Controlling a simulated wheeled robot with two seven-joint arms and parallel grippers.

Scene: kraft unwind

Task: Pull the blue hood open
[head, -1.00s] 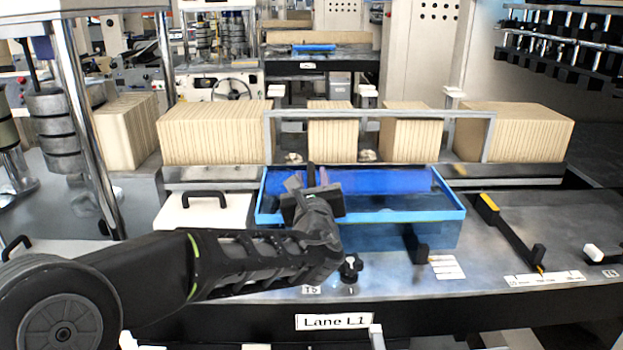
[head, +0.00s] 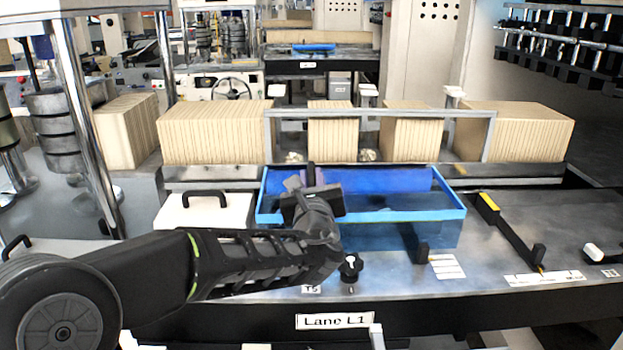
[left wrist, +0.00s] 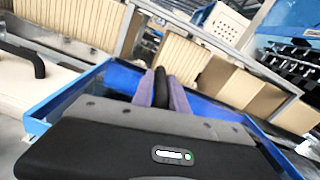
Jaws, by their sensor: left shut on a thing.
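The blue hood (head: 400,216) is a see-through box with a bright blue rim, on the metal bench in the middle of the head view. Its rim also shows in the left wrist view (left wrist: 60,103). My left gripper (head: 311,184) is over the hood's left half. In the left wrist view its purple-grey fingers (left wrist: 160,88) are shut on a black upright handle (left wrist: 160,82). The gripper body hides much of the hood's near side and the handle's lower part. My right gripper is not in view.
A white lid with a black handle (head: 203,211) lies left of the hood. A black knob (head: 350,268) and a yellow-tipped lever (head: 512,231) stand on the bench. Rows of kraft sheets (head: 215,132) and a grey frame (head: 380,114) stand behind.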

